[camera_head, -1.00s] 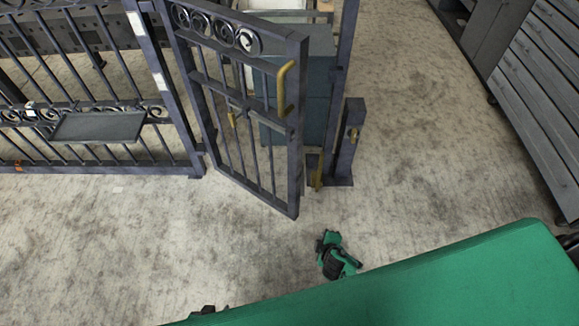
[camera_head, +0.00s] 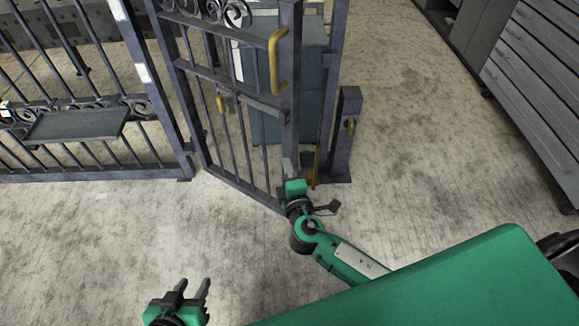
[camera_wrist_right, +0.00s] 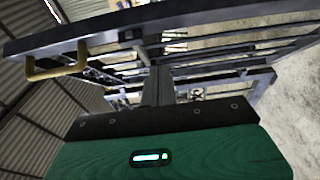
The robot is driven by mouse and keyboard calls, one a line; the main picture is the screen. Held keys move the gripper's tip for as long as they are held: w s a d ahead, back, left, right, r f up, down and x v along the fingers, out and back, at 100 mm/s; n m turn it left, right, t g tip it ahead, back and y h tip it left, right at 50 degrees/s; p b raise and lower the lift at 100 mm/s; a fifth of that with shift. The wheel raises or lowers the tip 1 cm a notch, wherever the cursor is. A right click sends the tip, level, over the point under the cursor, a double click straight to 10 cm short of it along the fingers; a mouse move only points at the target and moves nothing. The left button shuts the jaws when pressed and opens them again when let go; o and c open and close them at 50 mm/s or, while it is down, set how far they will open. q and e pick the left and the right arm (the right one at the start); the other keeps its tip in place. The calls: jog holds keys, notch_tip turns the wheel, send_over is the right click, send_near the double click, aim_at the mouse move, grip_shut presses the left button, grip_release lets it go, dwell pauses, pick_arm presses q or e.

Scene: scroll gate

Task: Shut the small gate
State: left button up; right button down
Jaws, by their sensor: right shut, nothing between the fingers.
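The small gate (camera_head: 232,110) is a dark metal barred leaf with scrollwork at its top and a yellow pull handle (camera_head: 277,62). It stands ajar, its free edge swung toward me and apart from the latch post (camera_head: 343,135). My right gripper (camera_head: 291,168) is shut and empty, at the lower part of the gate's free edge; whether it touches is unclear. In the right wrist view its shut fingers (camera_wrist_right: 156,85) point at the gate, with the handle (camera_wrist_right: 57,62) at upper left. My left gripper (camera_head: 193,290) is open and empty above the floor.
A fixed fence (camera_head: 75,120) with a small grey shelf (camera_head: 77,125) stands left of the gate. A blue-grey cabinet (camera_head: 270,110) stands behind the gate.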

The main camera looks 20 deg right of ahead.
send_near(287, 129)
jog(key=w+a, duration=0.3)
jog(key=w, duration=0.1)
jog(key=d, duration=0.1)
jog(key=w+d, duration=0.1)
jog(key=shift+d+r, duration=0.15)
jog(key=shift+d, duration=0.15)
pick_arm(q)
jog(key=shift+w+d+t, duration=0.1)
jog(key=shift+d+t, duration=0.2)
jog(key=shift+d, duration=0.05)
pick_arm(e)
jog(key=shift+w+d, duration=0.4)
jog(key=shift+d, duration=0.1)
